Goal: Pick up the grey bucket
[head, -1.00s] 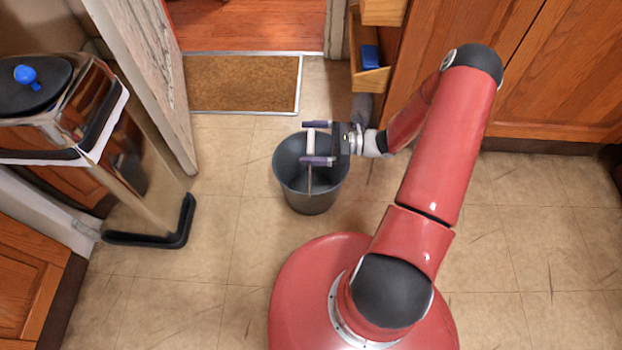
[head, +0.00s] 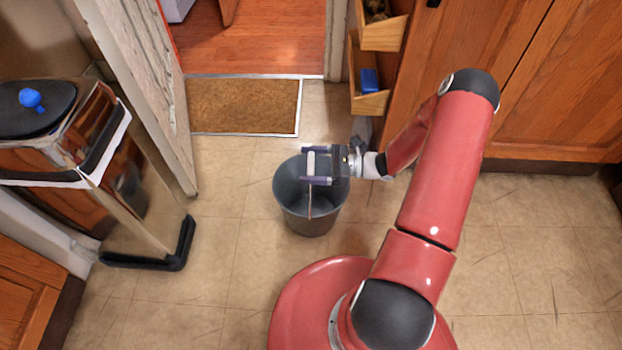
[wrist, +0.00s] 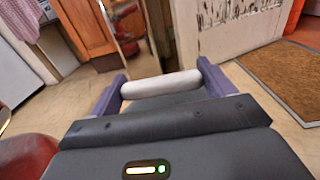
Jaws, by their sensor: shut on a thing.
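The grey bucket (head: 309,219) is upright below my gripper in the head view, in front of my red base. A white handle grip on a thin wire crosses above its mouth. My gripper (head: 315,167) reaches in from the right and is shut on the white handle grip (head: 311,164). The wrist view shows the white grip (wrist: 160,84) spanning between the two purple fingers of my gripper (wrist: 160,88). Part of the bucket's mouth is hidden by the gripper. I cannot tell whether the bucket's base touches the floor.
A shiny bin (head: 125,185) with a black pedal stands at the left, by an open white door (head: 135,85). A brown doormat (head: 245,105) lies at the doorway. Open drawers (head: 371,100) jut out behind my gripper. Tiled floor is clear at the right.

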